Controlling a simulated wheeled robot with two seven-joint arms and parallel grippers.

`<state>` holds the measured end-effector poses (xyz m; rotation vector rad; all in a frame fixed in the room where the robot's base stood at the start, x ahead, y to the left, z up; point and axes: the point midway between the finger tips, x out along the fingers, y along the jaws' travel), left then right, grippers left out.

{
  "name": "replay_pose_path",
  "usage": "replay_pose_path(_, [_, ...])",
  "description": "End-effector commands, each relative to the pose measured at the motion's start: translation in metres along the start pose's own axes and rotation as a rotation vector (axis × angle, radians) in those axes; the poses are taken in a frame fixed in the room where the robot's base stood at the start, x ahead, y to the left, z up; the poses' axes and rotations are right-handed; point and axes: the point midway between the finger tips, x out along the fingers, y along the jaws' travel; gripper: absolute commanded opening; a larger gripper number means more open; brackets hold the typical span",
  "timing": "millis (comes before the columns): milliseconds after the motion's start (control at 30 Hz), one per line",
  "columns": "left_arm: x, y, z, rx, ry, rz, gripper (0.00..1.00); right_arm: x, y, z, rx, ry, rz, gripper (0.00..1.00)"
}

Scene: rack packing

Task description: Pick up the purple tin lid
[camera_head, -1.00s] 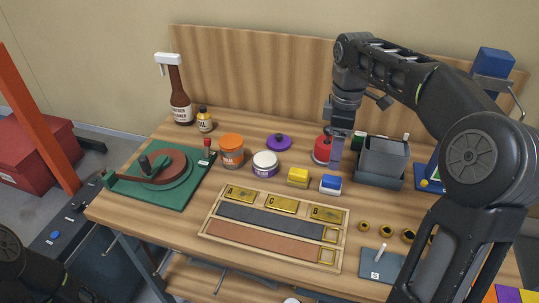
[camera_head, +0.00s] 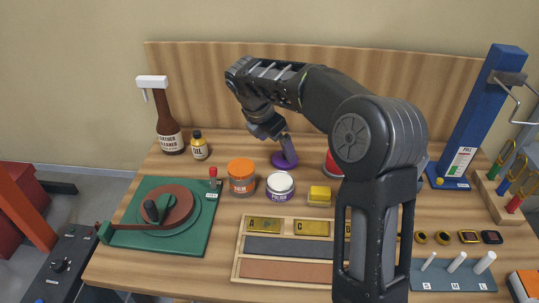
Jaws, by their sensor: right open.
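The purple tin lid (camera_head: 278,163) lies on the wooden workbench, behind the white polish tin and in front of the wooden backboard. My right gripper (camera_head: 289,150) is open and points down right at the lid. Its fingers cover the middle of the lid, including its knob. I cannot tell whether the fingers touch it. My left gripper is not in view.
Close in front are a white polish tin (camera_head: 280,188), an orange-lidded jar (camera_head: 241,178) and a yellow block (camera_head: 319,196). A red item (camera_head: 333,163) stands to the right, partly behind my arm. Oil bottle (camera_head: 199,146) and brown cleaner bottle (camera_head: 169,130) stand left.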

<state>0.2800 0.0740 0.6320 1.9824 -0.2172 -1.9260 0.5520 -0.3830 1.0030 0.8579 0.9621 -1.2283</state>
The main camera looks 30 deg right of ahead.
Motion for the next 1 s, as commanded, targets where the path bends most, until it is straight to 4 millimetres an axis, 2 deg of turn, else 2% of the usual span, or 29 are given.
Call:
replay_pose_path(200, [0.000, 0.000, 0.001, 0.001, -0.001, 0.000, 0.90, 0.000, 0.004, 0.005, -0.087, -0.018, 0.016, 0.95])
replay_pose_path(567, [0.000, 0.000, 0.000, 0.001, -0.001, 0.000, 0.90, 0.000, 0.004, 0.005, -0.103, -0.017, 0.016, 0.95])
replay_pose_path(833, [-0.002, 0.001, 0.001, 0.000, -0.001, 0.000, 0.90, 0.022, 0.004, 0.005, -0.104, -0.017, 0.014, 0.95])
replay_pose_path(1000, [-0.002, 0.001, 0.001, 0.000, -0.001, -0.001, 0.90, 0.026, 0.004, 0.005, -0.103, -0.017, 0.016, 0.95])
